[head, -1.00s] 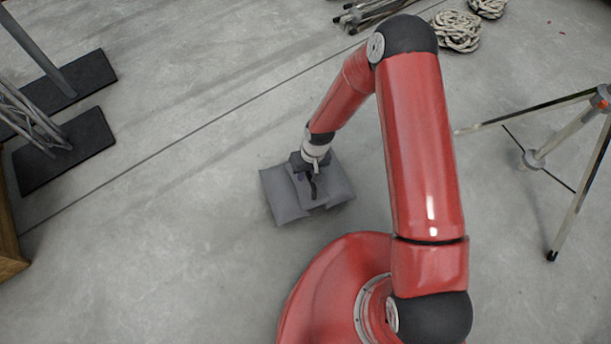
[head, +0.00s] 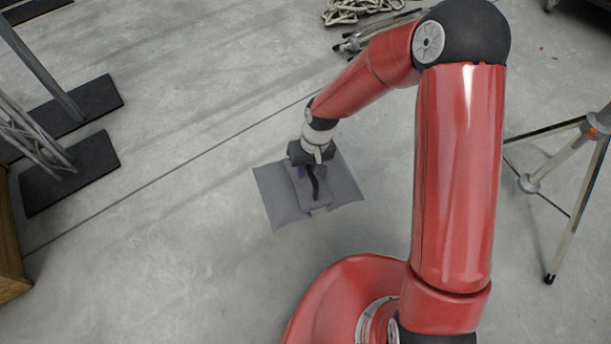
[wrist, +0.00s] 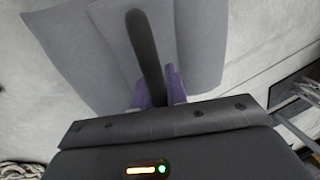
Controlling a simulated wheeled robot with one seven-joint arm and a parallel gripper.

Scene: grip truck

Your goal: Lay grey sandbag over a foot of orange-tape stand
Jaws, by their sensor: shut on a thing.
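The grey sandbag (head: 275,194) hangs from my gripper (head: 315,166) in the head view, its two halves spread to either side of a dark strap. In the wrist view my gripper's purple fingers (wrist: 160,86) are shut on the black strap of the sandbag (wrist: 80,50). I cannot tell how far the bag is above the floor. The orange-tape stand (head: 590,128) is a metal tripod at the right edge of the head view, with an orange band near its joint. One leg reaches down to a black foot, well apart from the bag; its top is cut off.
Dark flat base plates (head: 75,172) with uprights stand at the left, beside a wooden box edge (head: 10,255). Rope (head: 352,10) and metal stand parts (head: 372,36) lie at the back. Concrete floor between bag and tripod is partly hidden by my red arm.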

